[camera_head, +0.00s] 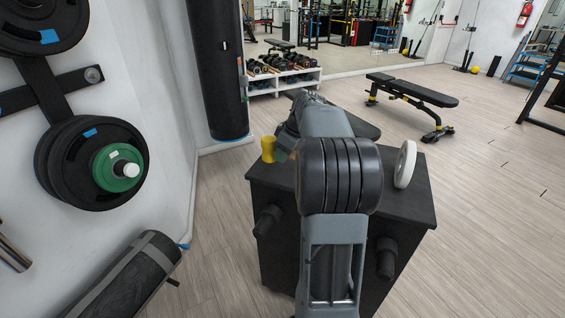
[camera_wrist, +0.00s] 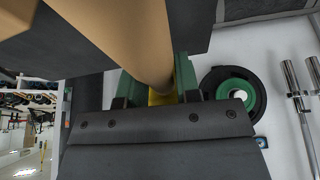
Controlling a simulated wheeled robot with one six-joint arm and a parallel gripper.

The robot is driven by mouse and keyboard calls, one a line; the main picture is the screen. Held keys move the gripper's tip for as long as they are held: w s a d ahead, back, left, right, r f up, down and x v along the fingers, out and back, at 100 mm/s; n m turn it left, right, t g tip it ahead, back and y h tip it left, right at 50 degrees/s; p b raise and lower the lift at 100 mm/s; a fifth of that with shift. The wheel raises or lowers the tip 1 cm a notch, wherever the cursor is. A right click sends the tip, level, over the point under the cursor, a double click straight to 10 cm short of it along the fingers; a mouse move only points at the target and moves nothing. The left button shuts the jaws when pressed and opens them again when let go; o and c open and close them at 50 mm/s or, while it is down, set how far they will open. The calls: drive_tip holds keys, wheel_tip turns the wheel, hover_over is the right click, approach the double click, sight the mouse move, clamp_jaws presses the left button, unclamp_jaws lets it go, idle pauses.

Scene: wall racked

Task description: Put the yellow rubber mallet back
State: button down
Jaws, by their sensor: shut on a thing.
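The yellow rubber mallet shows in the head view as a yellow end (camera_head: 268,148), just left of my gripper (camera_head: 284,147), above the far left edge of the black box. In the wrist view a thick tan shaft (camera_wrist: 135,38), apparently its handle, runs close to the camera and down between the green fingers of my gripper (camera_wrist: 158,92). A bit of yellow (camera_wrist: 162,97) shows between those fingers. My gripper is shut on the mallet. My arm hides much of the gripper in the head view. I cannot pick out where the mallet belongs.
The black box (camera_head: 400,207) carries a white disc (camera_head: 405,164) standing on edge and has dark pegs on its side. Weight plates (camera_head: 92,163) hang on the left wall. A black punching bag (camera_head: 217,70) hangs behind. Open floor lies right, before a bench (camera_head: 412,92).

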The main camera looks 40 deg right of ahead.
sight(282, 171)
drive_tip(key=f, duration=0.3)
drive_tip(key=shift+w+a+f, duration=0.1)
drive_tip(key=shift+a+f, duration=0.05)
drive_tip(key=shift+a, duration=0.1)
drive_tip(key=c, duration=0.8)
unclamp_jaws()
drive_tip(key=shift+f+b, duration=0.15)
drive_tip(key=shift+b, duration=0.15)
drive_tip(key=p+v, duration=0.2)
drive_tip(key=v, duration=1.1)
drive_tip(key=shift+d+r, duration=0.1)
drive_tip(key=shift+r, duration=0.25)
drive_tip(key=s+a+f+m, duration=0.1)
drive_tip(key=s+a+f, duration=0.1)
drive_tip(key=a, duration=0.6)
drive_tip(key=s+a+f+m, duration=0.2)
drive_tip(key=a+f, duration=0.1)
drive_tip(key=a, duration=0.4)
drive_tip(key=s+a+f+m+h, duration=0.2)
drive_tip(key=s+a+f+m, duration=0.1)
drive_tip(key=s+a+f, duration=0.6)
drive_tip(key=r+p, duration=0.4)
drive_tip(key=a+r+p, duration=0.1)
drive_tip(key=r+p, duration=0.3)
drive_tip(key=r, duration=0.1)
drive_tip(key=s+r+p, duration=0.1)
drive_tip(key=r+p, duration=0.4)
drive_tip(key=shift+a, duration=0.25)
